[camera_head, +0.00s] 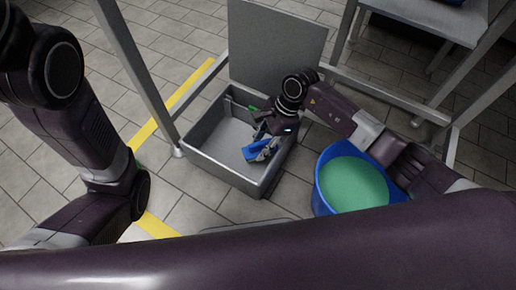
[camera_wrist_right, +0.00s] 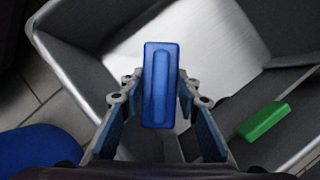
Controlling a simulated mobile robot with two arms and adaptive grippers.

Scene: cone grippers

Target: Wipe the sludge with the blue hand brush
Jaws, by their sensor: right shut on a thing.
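The blue hand brush (camera_head: 255,151) is inside the grey bin on the floor. In the right wrist view the brush (camera_wrist_right: 160,85) shows its long blue back between my two fingers. My right gripper (camera_head: 264,140) reaches down into the bin and is shut on the brush; in the wrist view the fingertips (camera_wrist_right: 160,78) flank its sides. The brush's underside is hidden. My left arm is at the left of the head view, with its gripper out of view. I cannot make out any sludge on the bin's bare floor (camera_wrist_right: 210,45).
A green block (camera_wrist_right: 264,121) lies in the bin, right of the brush in the wrist view. The grey bin (camera_head: 222,178) has high walls and an upright grey panel (camera_head: 275,45) behind it. A blue bucket (camera_head: 322,190) with green contents stands to the right. Metal frame legs (camera_head: 140,80) stand nearby.

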